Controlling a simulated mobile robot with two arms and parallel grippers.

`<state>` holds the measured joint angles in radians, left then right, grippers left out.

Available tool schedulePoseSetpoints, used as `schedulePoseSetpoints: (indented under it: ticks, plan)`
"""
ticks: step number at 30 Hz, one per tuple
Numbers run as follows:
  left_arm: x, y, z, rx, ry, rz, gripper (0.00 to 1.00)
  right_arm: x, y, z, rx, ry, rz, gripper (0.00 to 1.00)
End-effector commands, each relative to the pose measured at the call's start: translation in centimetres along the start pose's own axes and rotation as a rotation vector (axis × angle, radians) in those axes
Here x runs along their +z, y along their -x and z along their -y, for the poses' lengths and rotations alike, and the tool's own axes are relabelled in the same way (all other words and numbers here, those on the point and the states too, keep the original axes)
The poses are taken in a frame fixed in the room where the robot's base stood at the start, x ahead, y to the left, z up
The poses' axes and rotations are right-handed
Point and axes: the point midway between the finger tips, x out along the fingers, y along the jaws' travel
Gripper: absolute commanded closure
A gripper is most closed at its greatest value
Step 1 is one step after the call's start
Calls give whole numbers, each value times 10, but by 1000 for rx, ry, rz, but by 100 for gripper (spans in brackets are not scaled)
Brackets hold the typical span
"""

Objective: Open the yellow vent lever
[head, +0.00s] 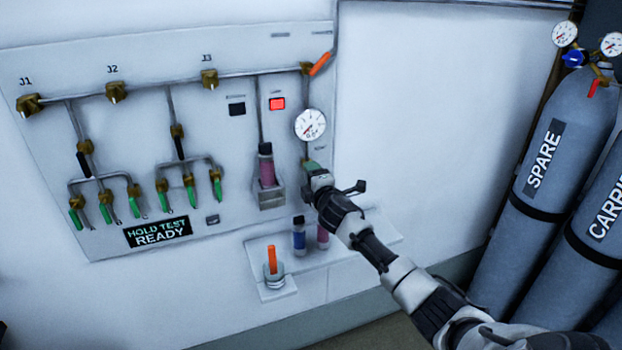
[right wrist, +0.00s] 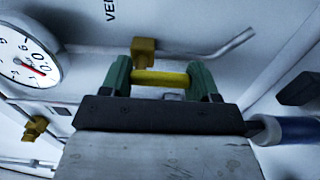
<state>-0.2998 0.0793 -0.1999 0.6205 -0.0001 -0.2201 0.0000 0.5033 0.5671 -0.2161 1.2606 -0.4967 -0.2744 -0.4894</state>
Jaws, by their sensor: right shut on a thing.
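The yellow vent lever (right wrist: 160,78) shows in the right wrist view as a short yellow bar between the two green fingertips of my right gripper (head: 313,168). The gripper is shut on the lever, with a fingertip at each end of the visible bar. A brass valve body (right wrist: 143,50) sits just beyond it, with a grey pipe running from it. In the head view the gripper is at the lower right of the wall panel, below the round gauge (head: 310,124), and hides the lever. My left gripper is not in view.
The panel (head: 215,60) carries brass valves with green, black and orange handles. A pink-filled column (head: 267,170) hangs left of my gripper. Blue (head: 299,238) and pink (head: 323,236) vials stand on a ledge below. Grey cylinders (head: 560,150) stand at the right.

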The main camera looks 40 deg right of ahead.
Motion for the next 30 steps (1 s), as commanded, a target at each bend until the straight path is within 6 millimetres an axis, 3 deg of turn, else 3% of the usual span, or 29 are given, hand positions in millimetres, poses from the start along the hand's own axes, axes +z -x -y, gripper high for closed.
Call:
schedulePoseSetpoints:
  ticks: [13, 14, 18, 30]
  plan:
    - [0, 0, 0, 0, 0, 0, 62, 0, 0, 1, -2, 17, 0, 63]
    - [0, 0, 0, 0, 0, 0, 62, 0, 0, 1, -2, 17, 0, 36]
    - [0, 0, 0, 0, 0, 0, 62, 0, 0, 1, -2, 15, 0, 15]
    - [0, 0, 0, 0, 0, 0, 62, 0, 7, 2, -1, 13, 0, 14]
